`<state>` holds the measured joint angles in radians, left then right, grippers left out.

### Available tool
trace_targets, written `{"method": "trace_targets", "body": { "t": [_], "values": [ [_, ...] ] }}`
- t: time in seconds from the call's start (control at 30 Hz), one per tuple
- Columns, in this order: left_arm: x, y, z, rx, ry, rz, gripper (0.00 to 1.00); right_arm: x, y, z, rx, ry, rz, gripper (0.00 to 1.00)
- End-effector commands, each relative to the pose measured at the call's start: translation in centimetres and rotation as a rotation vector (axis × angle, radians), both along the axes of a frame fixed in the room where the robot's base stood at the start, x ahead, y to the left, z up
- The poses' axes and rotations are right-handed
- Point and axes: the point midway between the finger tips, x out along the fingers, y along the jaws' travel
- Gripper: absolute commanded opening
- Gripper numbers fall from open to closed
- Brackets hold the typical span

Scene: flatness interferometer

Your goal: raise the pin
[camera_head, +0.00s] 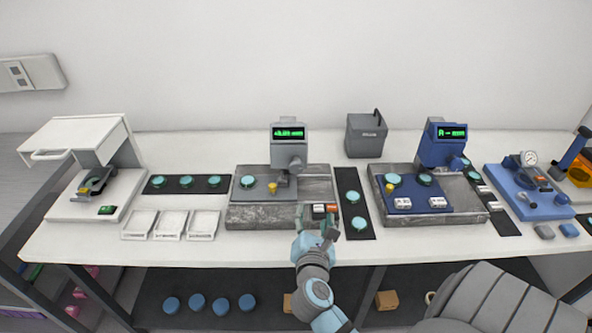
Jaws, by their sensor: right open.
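My right gripper (317,219) is open at the front edge of the middle grey station (255,214). Its fingers are beside a small black and orange-red control block (325,208). Contact cannot be told. The station has a grey gauge head (289,152) with a green-lit display over a grey plate. A small yellow knob (272,187) stands on that plate, beside a teal disc (248,182). It is apart from the gripper, to its upper left. I cannot tell which part is the pin. My left gripper is not in view.
A black strip with teal discs (352,197) lies just right of the gripper. A blue station (440,148) stands further right. A white press-like device (95,150) and white trays (170,224) are at left. A grey bin (366,137) stands behind.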

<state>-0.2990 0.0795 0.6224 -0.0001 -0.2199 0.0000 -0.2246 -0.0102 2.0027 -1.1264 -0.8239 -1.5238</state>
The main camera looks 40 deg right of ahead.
Motion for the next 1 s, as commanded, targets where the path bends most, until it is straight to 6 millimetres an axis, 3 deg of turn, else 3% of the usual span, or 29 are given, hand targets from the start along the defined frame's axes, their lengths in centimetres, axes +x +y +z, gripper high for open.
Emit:
{"method": "trace_targets", "body": {
  "t": [0.1, 0.2, 0.37, 0.7, 1.0],
  "values": [
    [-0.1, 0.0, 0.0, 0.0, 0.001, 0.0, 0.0, 2.9, 1.3, 2.2, -0.359, 0.136, 0.099, 0.53],
    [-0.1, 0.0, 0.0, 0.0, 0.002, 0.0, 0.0, 4.3, 1.7, 3.0, -0.5, 0.191, 0.132, 0.53],
    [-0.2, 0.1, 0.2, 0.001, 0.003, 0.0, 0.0, 6.6, 0.0, 3.3, -0.515, 0.195, 0.133, 0.53],
    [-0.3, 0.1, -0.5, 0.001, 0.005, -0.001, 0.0, 13.7, -5.5, 2.9, -0.508, 0.196, 0.132, 0.53],
    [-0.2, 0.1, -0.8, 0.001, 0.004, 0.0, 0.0, 15.4, -6.8, 3.0, -0.505, 0.195, 0.131, 0.53]
  ]
}}
